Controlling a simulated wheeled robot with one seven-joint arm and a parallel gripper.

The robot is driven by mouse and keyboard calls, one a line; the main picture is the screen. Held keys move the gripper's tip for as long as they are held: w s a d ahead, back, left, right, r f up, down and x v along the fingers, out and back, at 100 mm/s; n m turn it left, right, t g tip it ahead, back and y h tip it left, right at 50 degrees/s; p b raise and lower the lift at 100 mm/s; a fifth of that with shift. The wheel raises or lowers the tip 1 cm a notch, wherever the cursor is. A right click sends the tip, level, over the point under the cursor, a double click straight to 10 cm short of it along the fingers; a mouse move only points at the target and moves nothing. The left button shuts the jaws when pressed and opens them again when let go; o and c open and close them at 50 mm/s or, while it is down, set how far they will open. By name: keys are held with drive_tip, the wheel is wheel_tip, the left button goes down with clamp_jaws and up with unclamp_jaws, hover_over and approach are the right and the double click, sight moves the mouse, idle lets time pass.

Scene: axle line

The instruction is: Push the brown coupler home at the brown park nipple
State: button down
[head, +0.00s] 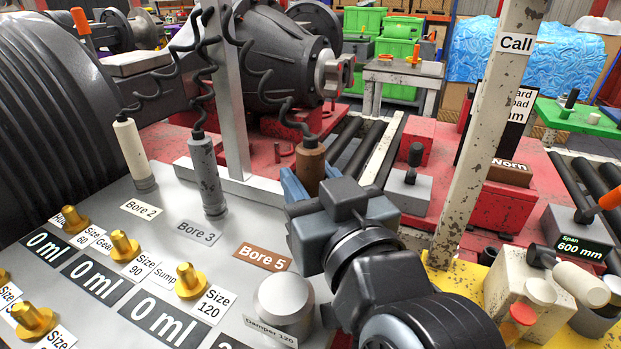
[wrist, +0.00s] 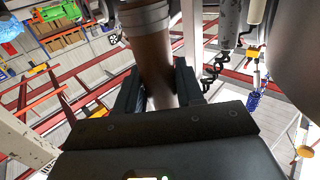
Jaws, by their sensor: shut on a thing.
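The brown coupler (head: 311,163) stands roughly upright on its black coiled hose, right of the grey coupler. My gripper (head: 312,182) is shut on it, with a blue finger on either side. In the wrist view the brown coupler (wrist: 149,58) runs up between the fingers (wrist: 157,82), with a grey collar at its upper end in the picture. The brown park nipple does not show; my gripper and wrist cover the area below the coupler. I cannot tell whether the collar sits on the nipple.
A brown Bore 5 label (head: 262,256) lies on the grey panel. The white coupler (head: 132,150) and grey coupler (head: 206,170) stand to the left. A grey damper knob (head: 284,297) is near my wrist. A worn post (head: 487,130) rises to the right.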

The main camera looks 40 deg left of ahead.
drive_tip(key=shift+f, duration=0.15)
drive_tip(key=c, duration=0.6)
unclamp_jaws()
drive_tip(key=shift+f, duration=0.15)
drive_tip(key=shift+d, duration=0.1)
drive_tip(key=shift+s+d+f, duration=0.1)
drive_tip(key=shift+s+d, duration=0.1)
drive_tip(key=shift+d, duration=0.1)
drive_tip(key=v, duration=0.4)
drive_tip(key=b+v, duration=0.1)
drive_tip(key=v, duration=0.2)
drive_tip(key=shift+s+r, duration=0.1)
drive_tip(key=shift+r, duration=0.3)
